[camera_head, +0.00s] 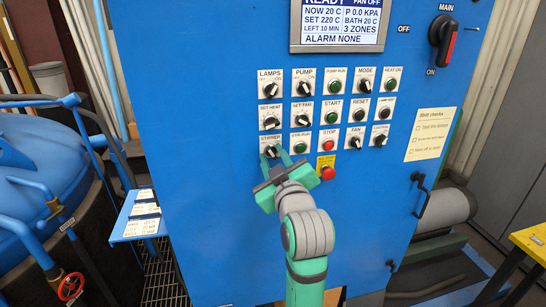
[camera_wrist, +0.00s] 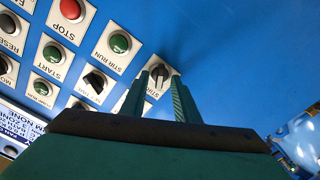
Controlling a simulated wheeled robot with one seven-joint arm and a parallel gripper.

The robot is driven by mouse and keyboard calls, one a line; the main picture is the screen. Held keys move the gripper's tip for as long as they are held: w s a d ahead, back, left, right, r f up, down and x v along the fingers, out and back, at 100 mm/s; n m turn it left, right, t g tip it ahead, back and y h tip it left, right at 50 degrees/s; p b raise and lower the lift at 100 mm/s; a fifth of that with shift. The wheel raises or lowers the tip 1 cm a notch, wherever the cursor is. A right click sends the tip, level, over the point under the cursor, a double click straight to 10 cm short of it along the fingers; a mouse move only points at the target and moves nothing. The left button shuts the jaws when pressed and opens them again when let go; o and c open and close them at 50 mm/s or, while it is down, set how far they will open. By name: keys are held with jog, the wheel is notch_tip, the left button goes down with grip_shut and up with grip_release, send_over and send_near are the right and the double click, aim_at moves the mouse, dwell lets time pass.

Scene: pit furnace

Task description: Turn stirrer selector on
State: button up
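The stirrer selector (camera_head: 270,151) is a dark rotary knob on a white plate at the left of the panel's third row. In the wrist view the selector (camera_wrist: 159,74) shows between and just beyond my fingertips, its plate partly hidden by a finger. My gripper (camera_head: 275,158) reaches up to it from below in the head view. In the wrist view my gripper (camera_wrist: 160,82) has its two green fingers apart, one on each side of the knob. I cannot tell whether either finger touches it. The selector's exact pointing direction is unclear.
The green STIR RUN lamp (camera_head: 300,148) sits just right of the selector, then the red STOP button (camera_head: 328,145). A red emergency button (camera_head: 328,173) lies close to my gripper's right. A blue-lidded vessel (camera_head: 50,190) and a small label shelf (camera_head: 140,219) stand left.

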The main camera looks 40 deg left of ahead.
jog(key=shift+w+a, duration=0.15)
grip_shut()
jog(key=shift+m, duration=0.3)
jog(key=m, duration=0.5)
jog(key=shift+m, duration=0.3)
jog(key=m, duration=0.5)
jog(key=shift+w+m, duration=0.1)
jog(key=shift+m, duration=0.2)
